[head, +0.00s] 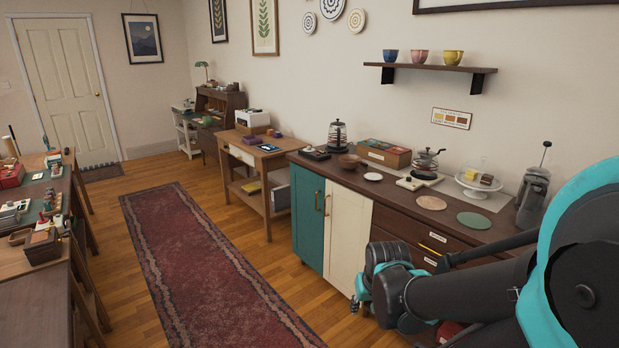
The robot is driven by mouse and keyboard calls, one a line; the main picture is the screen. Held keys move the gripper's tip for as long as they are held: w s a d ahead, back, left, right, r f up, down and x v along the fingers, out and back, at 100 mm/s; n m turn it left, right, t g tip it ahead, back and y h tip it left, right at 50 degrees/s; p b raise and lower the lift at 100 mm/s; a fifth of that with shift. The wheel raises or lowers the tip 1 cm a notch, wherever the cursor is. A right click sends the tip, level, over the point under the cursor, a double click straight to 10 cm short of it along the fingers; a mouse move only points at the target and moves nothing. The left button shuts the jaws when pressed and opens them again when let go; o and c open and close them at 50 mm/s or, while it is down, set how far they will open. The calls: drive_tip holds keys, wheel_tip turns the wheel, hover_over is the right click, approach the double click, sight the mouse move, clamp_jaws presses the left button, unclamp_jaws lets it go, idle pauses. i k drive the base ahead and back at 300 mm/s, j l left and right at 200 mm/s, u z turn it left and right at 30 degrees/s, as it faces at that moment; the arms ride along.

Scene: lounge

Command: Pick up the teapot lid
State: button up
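I cannot pick out the teapot lid for certain. On the sideboard at the right, a glass pot (426,163) with a dark handle and a dark top stands on a pale base. A second glass pot (337,137) with a dark top stands farther back. Both tops appear to sit on their pots. My arm, dark grey and teal, reaches in from the right edge and is folded in front of the drawers. Its fingertips cannot be made out clearly, so I cannot tell whether my gripper is open or shut. It is apart from both pots.
The sideboard (345,182) also holds a brown bowl (349,161), a small white dish (373,177), a box (384,153), a cake stand (479,181), two round mats and a French press (532,198). A cluttered table (30,293) stands left. The rug (205,265) between is clear.

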sight(427, 153)
drive_tip(key=i+j+u, duration=0.15)
drive_tip(key=i+u, duration=0.15)
drive_tip(key=i, duration=0.45)
drive_tip(key=i+j+z, duration=0.2)
drive_tip(key=i+z, duration=0.2)
drive_tip(key=i+j+z, duration=0.25)
drive_tip(key=z, duration=0.2)
drive_tip(key=i+j+z, duration=0.25)
drive_tip(key=j+z, duration=0.15)
